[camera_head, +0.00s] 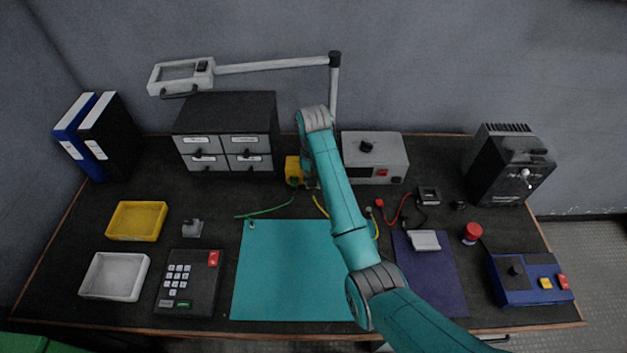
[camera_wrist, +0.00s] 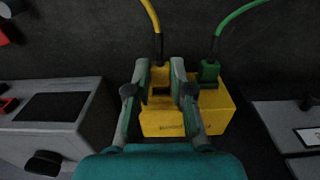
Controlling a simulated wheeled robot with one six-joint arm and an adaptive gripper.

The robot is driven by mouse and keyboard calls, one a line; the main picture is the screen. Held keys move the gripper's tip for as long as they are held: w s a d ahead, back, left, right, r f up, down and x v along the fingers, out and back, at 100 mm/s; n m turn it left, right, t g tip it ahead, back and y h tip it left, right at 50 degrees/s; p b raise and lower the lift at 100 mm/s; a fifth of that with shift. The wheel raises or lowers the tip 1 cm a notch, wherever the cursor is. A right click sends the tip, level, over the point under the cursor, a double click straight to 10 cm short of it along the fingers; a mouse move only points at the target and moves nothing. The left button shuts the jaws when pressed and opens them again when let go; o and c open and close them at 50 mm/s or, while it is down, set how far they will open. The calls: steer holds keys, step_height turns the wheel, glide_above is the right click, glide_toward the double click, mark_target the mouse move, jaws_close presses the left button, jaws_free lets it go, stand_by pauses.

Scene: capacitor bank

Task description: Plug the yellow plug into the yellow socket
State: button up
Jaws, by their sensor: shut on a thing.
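My gripper (camera_wrist: 159,72) is shut on the yellow plug (camera_wrist: 158,78), whose body is mostly hidden between the fingers. The yellow cable (camera_wrist: 151,18) runs up from it in the wrist view. The plug is over the left part of the yellow box (camera_wrist: 222,118). The yellow socket is hidden under the plug and fingers, so I cannot tell whether the plug is inside it. In the head view the yellow box (camera_head: 292,169) stands beside the drawer unit, and my arm hides most of my gripper and the plug.
A green plug (camera_wrist: 209,71) with a green cable (camera_head: 266,209) sits at the box's right side in the wrist view. The grey drawer unit (camera_head: 224,134) and a grey instrument (camera_head: 386,154) stand close by.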

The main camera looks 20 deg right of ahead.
steer(key=shift+w+d, duration=0.2)
steer(key=shift+w, duration=0.35)
steer(key=o, duration=0.9)
steer(key=shift+c, duration=0.2)
steer(key=shift+s, duration=0.1)
